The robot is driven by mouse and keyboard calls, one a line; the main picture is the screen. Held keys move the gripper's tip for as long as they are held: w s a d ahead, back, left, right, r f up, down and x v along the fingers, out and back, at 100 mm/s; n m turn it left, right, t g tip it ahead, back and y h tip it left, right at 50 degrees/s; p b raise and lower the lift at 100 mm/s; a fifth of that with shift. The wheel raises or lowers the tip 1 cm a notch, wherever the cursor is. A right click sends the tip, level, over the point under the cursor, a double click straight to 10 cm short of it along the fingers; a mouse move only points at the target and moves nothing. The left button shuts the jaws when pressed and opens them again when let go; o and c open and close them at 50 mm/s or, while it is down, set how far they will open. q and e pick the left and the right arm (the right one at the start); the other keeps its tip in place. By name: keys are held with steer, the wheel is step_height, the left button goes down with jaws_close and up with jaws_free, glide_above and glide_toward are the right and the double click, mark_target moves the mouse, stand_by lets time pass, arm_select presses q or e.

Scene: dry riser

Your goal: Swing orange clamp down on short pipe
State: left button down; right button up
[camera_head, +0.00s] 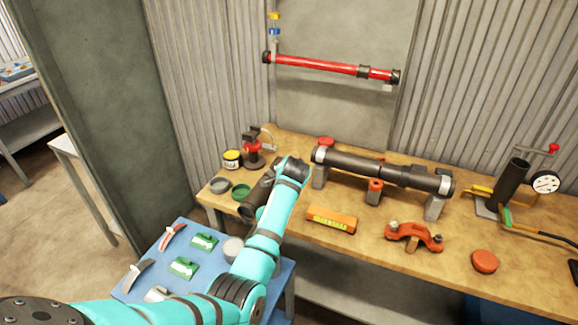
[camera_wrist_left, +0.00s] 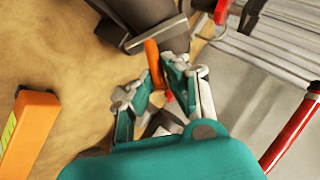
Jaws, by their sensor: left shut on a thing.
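In the head view, my left gripper (camera_head: 293,170) is at the left end of a dark pipe assembly (camera_head: 350,164) that rests on grey stands on the workbench. In the left wrist view, the gripper's fingers (camera_wrist_left: 157,84) are closed on a narrow orange piece, the orange clamp (camera_wrist_left: 154,60), beside the dark pipe (camera_wrist_left: 140,14). An orange-red part (camera_head: 326,142) shows behind the pipe's left end, and another (camera_head: 375,185) is at the middle stand. I cannot tell how far the clamp is swung. My right gripper is out of view.
An orange level (camera_head: 331,219), a red-orange coupling (camera_head: 413,236) and a red cap (camera_head: 485,261) lie in front of the pipe. Another dark pipe (camera_head: 255,199) lies beside my arm. A red pipe (camera_head: 320,66) is mounted on the wall behind. A pressure gauge (camera_head: 545,182) stands right.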

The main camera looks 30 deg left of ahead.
arm_select(q)
steer(key=shift+s+p, duration=0.1)
steer(key=shift+p, duration=0.2)
steer(key=shift+a+f+n+h+p, duration=0.1)
steer(key=shift+a+n+h+p, duration=0.15)
steer(key=shift+h+p, duration=0.2)
steer(key=shift+d+f+h, duration=0.1)
steer(key=shift+f+h, duration=0.05)
steer(key=shift+h, duration=0.1)
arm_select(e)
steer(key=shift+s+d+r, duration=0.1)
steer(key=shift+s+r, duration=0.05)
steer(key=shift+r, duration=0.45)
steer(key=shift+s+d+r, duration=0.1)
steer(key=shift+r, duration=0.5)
arm_select(q)
steer(key=c, duration=1.3)
jaws_free()
steer(key=shift+c, duration=0.2)
steer(key=shift+r, duration=0.3)
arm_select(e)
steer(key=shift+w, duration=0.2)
arm_select(q)
steer(key=shift+s+r, duration=0.1)
steer(key=shift+r, duration=0.1)
steer(key=v, duration=1.1)
steer(key=shift+d, duration=0.2)
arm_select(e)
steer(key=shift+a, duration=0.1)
